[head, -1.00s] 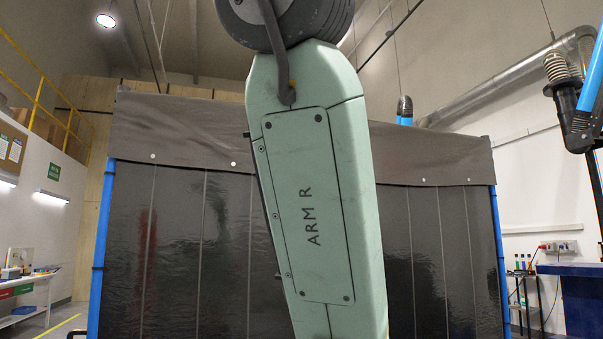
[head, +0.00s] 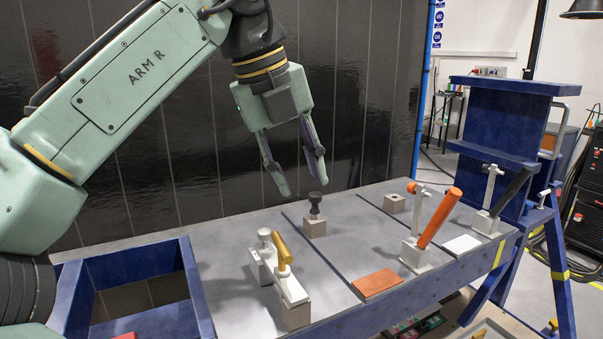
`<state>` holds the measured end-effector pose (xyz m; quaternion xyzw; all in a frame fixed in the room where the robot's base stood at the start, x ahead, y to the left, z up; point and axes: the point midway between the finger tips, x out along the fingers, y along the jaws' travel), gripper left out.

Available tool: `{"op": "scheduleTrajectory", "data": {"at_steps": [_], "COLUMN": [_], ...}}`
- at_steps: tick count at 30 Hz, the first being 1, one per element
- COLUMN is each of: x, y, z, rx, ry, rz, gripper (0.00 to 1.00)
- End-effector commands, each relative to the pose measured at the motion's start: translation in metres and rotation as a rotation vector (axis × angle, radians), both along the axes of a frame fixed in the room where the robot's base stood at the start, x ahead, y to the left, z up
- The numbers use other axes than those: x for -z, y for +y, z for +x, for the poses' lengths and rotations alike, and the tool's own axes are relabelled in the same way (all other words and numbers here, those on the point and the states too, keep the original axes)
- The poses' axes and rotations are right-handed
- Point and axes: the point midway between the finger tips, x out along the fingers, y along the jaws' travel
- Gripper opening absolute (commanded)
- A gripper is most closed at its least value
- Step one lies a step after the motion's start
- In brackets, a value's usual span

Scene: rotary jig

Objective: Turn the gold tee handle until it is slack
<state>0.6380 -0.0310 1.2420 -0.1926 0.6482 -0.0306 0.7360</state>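The gold tee handle (head: 282,250) stands on a pale metal clamp-like fixture (head: 290,286) at the front left of the grey bench top (head: 222,297). A white knob (head: 264,236) stands just behind it on the same fixture. My gripper (head: 303,188) hangs above the rear of the bench, up and to the right of the gold handle and well apart from it. Its two fingers are spread with nothing between them. How tight the handle is cannot be told from this view.
A black knob on a block (head: 315,222) stands below my gripper. An orange-handled toggle clamp (head: 436,222) and a black-handled one (head: 505,196) rise at the right. An orange plate (head: 376,283) lies flat. A blue-framed opening (head: 190,282) is at the left.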

Motion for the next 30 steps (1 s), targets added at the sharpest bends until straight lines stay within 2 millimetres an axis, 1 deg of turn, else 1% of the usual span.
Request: {"op": "scheduleTrajectory", "data": {"at_steps": [1,3,6,8,11,18,21,25,30], "x": [0.011,0.020,0.028,0.033,0.047,0.092,0.108,0.121,0.129], "y": [0.022,0.040,0.049,0.049,0.045,0.036,0.032,0.030,0.028], "z": [-0.004,-0.009,-0.012,-0.012,-0.011,-0.008,-0.008,-0.007,-0.006], "rx": [-0.020,-0.034,-0.037,-0.035,-0.032,-0.033,-0.033,-0.034,-0.038], "ry": [0.048,0.095,0.123,0.126,0.124,0.122,0.120,0.120,0.118], "rz": [0.045,0.086,0.109,0.110,0.109,0.106,0.107,0.107,0.108], "gripper": [0.33,0.33,0.33,0.33,0.33,0.33,0.33,0.33,0.33]}}
